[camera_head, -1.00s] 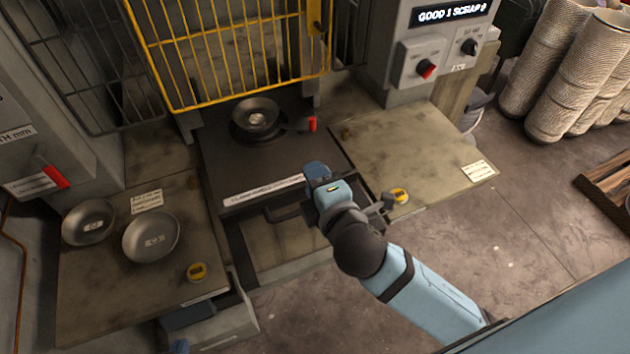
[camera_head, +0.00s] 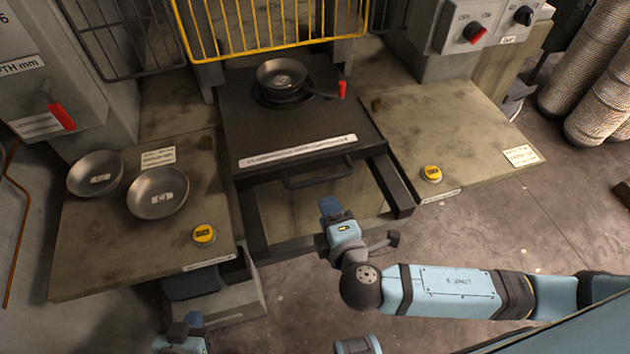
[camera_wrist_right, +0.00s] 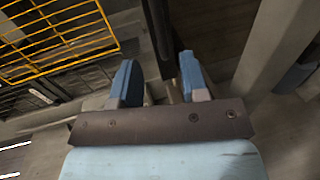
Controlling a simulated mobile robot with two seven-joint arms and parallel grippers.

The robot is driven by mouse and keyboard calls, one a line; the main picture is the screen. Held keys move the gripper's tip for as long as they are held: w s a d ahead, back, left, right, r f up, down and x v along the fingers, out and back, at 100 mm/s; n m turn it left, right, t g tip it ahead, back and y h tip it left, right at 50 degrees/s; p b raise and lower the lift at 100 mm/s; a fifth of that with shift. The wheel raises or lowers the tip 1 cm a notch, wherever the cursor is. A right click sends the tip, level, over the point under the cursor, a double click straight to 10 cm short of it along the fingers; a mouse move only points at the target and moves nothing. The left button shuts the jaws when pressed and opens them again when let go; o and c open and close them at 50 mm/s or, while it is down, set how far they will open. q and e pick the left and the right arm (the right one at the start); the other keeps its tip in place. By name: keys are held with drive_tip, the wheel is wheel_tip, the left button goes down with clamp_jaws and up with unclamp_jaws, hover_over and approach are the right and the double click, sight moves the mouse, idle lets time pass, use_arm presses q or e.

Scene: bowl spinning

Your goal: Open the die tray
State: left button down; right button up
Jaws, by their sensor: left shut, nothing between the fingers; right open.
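The die tray (camera_head: 360,128) is a dark flat slab at the front of the press. It carries a metal bowl (camera_head: 282,74) on a round die, and a white label strip runs along its front edge. Its dark bar handle (camera_head: 318,178) is on the front face. My right gripper (camera_head: 335,208) is open and empty, below and right of the handle and apart from it. In the right wrist view its two blue fingers (camera_wrist_right: 160,80) stand apart, with a dark bar beyond them. My left gripper (camera_head: 193,320) is shut and empty at the bottom edge, in front of the left table.
Two metal bowls (camera_head: 158,191) and a yellow button (camera_head: 204,235) sit on the left table. The right table (camera_head: 450,125) holds another yellow button (camera_head: 431,174). A yellow cage guard (camera_head: 268,28) stands behind the bowl. Dark rails (camera_head: 392,188) flank the space before the tray.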

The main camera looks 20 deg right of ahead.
sight(315, 181)
drive_tip(key=x, duration=1)
drive_tip(key=shift+p, duration=0.4)
drive_tip(key=shift+s, duration=0.1)
drive_tip(key=shift+c, duration=0.2)
clamp_jaws()
